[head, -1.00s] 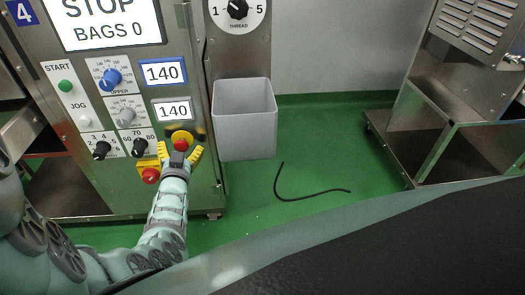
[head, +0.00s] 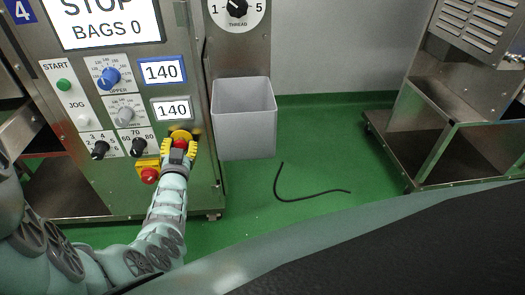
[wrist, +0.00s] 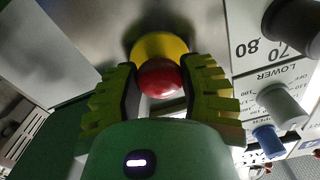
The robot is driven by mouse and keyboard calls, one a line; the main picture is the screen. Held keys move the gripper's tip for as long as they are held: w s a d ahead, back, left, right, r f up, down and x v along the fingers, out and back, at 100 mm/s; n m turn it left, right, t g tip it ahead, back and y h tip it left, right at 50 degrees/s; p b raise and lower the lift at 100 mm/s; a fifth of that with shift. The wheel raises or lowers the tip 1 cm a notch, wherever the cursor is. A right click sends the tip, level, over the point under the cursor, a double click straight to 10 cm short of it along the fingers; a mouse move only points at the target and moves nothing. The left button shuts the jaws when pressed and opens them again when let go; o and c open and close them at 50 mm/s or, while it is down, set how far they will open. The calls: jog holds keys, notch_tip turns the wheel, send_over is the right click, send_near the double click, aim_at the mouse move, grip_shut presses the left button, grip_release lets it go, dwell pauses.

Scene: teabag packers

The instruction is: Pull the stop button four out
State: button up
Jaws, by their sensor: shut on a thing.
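The machine panel marked 4 (head: 205,185) stands at the left in the head view. A red stop button (head: 180,144) on a round yellow collar (head: 180,133) sits low on it, below the displays reading 140. My gripper (head: 179,148) is at this button, with one yellow-green finger on each side. In the wrist view the fingers (wrist: 160,76) are shut on the red button (wrist: 160,80), and the yellow collar (wrist: 158,47) shows behind it. Whether the button is in or out cannot be told.
A second red button (head: 149,175) on a yellow plate is just left of my gripper. Black knobs (head: 138,147), a blue knob (head: 110,77) and a green start button (head: 64,85) are nearby. A grey bin (head: 244,120) hangs at the right. A black cord (head: 305,196) lies on the green floor.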

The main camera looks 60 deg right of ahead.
grip_shut()
jog(key=shift+s+a+r+p, duration=0.1)
jog(key=shift+s+r+p, duration=0.15)
jog(key=shift+p, duration=0.2)
jog(key=shift+s+a, duration=0.15)
jog(key=shift+a, duration=0.05)
jog(key=o, duration=0.9)
grip_release()
jog(key=shift+f, duration=0.2)
jog(key=shift+a, duration=0.15)
jog(key=v, duration=1.1)
jog(key=shift+s+a, duration=0.3)
jog(key=shift+r, duration=0.1)
